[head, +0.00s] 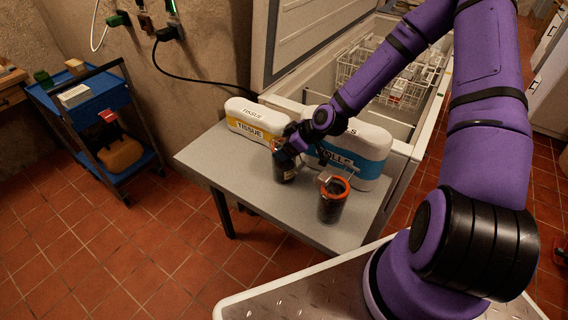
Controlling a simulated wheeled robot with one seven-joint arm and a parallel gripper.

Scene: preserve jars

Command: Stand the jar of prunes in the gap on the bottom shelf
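Two dark jars stand on the grey table. The nearer jar (333,203) has an orange ring at its top and a metal clasp, and stands upright near the table's front right. The farther jar (284,170) is at my gripper (287,150), in front of the tissue packs. My gripper reaches down over its top; its fingers are dark and small here, and I cannot tell whether they are closed on it. No label is readable, so I cannot tell which jar holds prunes. I see no shelf with a row of jars and a gap.
The grey table (222,168) also bears a yellow-banded tissue pack (254,121) and a blue-banded roll pack (358,155) along its back. An open chest freezer (412,150) with wire baskets stands behind. A blue cart (82,97) stands at left; tiled floor lies between.

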